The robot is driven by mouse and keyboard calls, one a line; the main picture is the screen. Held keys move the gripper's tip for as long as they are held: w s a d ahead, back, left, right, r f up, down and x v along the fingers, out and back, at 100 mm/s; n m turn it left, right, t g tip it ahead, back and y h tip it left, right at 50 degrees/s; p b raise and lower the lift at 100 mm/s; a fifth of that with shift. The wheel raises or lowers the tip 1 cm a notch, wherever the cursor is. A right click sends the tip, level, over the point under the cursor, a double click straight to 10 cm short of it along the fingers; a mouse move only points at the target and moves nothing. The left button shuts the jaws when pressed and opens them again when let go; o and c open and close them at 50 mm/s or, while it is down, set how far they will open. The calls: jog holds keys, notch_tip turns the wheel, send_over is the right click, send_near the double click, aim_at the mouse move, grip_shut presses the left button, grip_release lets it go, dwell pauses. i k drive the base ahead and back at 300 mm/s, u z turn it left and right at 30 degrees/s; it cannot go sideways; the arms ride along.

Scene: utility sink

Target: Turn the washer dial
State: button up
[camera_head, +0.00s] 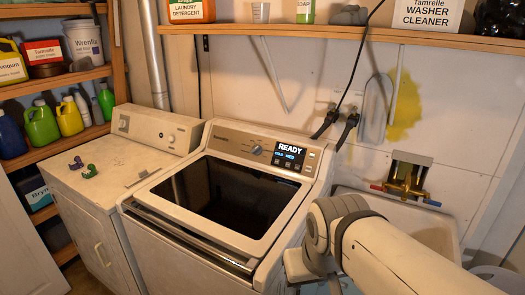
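The washer (280,225) is a white top-loader in the middle of the view, with a dark window or opening in its top. Its dial (257,150) is a small round knob on the back control panel, left of the display. The display (289,156) reads "READY" with smaller blue text below. The dial is unobstructed and nothing touches it. My arm (385,250) reaches in from the lower right, its bent joint in front of the washer's right side. My gripper's fingers do not show, so I cannot see their state.
A white dryer (110,170) with small green and purple items on top stands at the left. Shelves (50,80) of bottles are beyond it. A wall shelf (350,34) runs above the washer. Hoses and a utility sink (420,222) with a brass faucet (405,180) are at the right.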

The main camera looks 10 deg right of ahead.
aim_at(257, 150)
jog(key=z, duration=3.2)
jog(key=k, duration=1.9)
jog(key=u, duration=2.2)
jog(key=i, duration=1)
jog(key=u, duration=0.05)
